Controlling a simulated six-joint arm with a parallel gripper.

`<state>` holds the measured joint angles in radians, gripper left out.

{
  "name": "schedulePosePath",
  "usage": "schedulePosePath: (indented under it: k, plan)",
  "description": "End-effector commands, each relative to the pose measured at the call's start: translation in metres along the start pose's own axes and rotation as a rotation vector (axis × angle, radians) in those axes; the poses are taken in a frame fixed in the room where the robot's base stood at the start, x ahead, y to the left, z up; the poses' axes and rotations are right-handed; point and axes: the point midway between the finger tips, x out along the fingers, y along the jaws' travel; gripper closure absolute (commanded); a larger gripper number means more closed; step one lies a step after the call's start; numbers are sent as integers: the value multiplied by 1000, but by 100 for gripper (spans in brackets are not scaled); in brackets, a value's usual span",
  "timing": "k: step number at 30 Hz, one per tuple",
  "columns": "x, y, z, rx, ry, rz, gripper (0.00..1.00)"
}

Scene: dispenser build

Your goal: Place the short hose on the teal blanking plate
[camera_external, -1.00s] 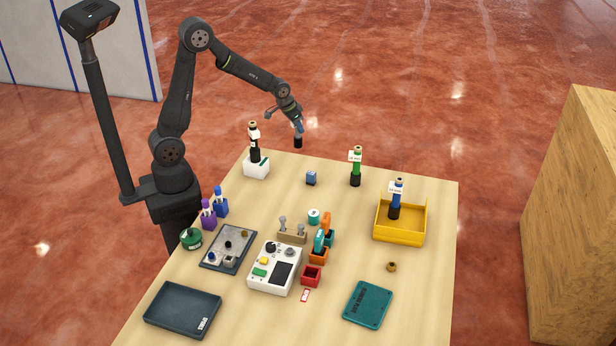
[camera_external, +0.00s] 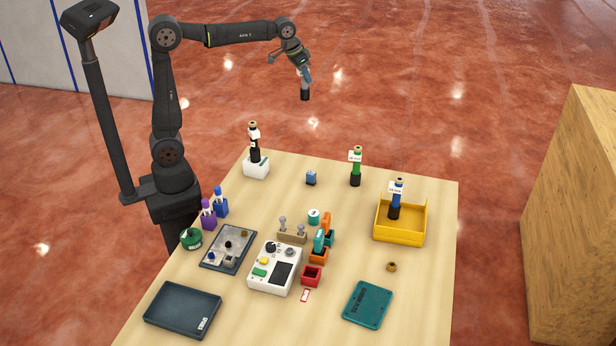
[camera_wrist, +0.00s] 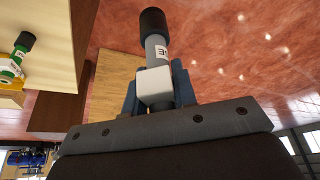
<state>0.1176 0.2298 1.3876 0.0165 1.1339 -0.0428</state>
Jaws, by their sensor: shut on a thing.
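My gripper (camera_external: 304,76) is raised high above the far edge of the table, shut on the short hose. The hose (camera_external: 305,94) hangs below the fingers with a black end down. In the wrist view the hose (camera_wrist: 155,45) shows a grey body, a black end, a small label and a white block between the blue fingers. The teal blanking plate (camera_external: 368,305) lies flat on the table at the front right, with dark lettering on it. Nothing lies on the plate, and my gripper is far from it.
Bottle-like pieces stand at the back: one on a white block (camera_external: 256,168), a green one (camera_external: 356,166), and a blue one in a yellow tray (camera_external: 400,236). A brass ring (camera_external: 391,267) lies behind the plate.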

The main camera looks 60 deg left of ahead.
Motion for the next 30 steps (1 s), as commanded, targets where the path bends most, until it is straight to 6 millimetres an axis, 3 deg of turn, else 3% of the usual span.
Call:
schedulePosePath:
  k: [8,14,23,30]
  plan:
    - [-2,102,5,125,-3,52,100]
    - [-9,183,21,221,-3,91,100]
    - [-27,297,66,364,-3,149,100]
    - [-49,380,119,478,-1,196,100]
